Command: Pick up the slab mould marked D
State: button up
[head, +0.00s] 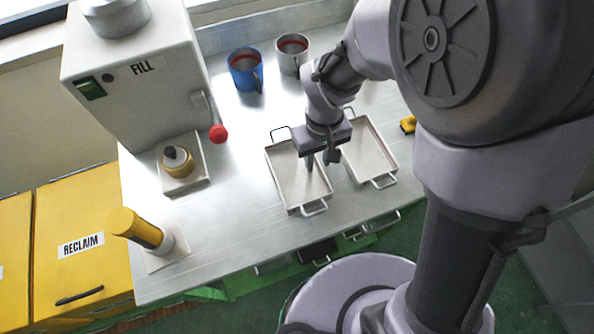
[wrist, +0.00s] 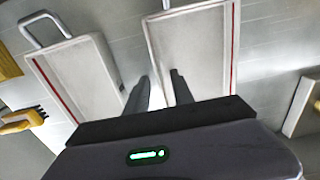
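No letter D is readable in either view, so I cannot tell which thing is marked D. Two shallow pale trays with wire end handles lie side by side on the metal bench: a left tray (head: 290,190) and a right tray (head: 366,150). Both look empty. In the wrist view the right tray shows at left (wrist: 82,75) and the left tray at right (wrist: 196,50), each with a red line along one side. My gripper (head: 320,162) points down over the inner side of the left tray, near the gap. Its fingers (wrist: 160,90) are apart with nothing between them.
A blue mug (head: 244,72) and a steel mug (head: 291,60) stand behind the trays. The FILL machine (head: 135,75), with a red-knobbed lever (head: 217,133), stands at left. A yellow-topped cylinder (head: 140,230) is near the left edge. A yellow-handled item (head: 408,124) lies right.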

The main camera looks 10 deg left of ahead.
grip_shut()
dwell(1.4)
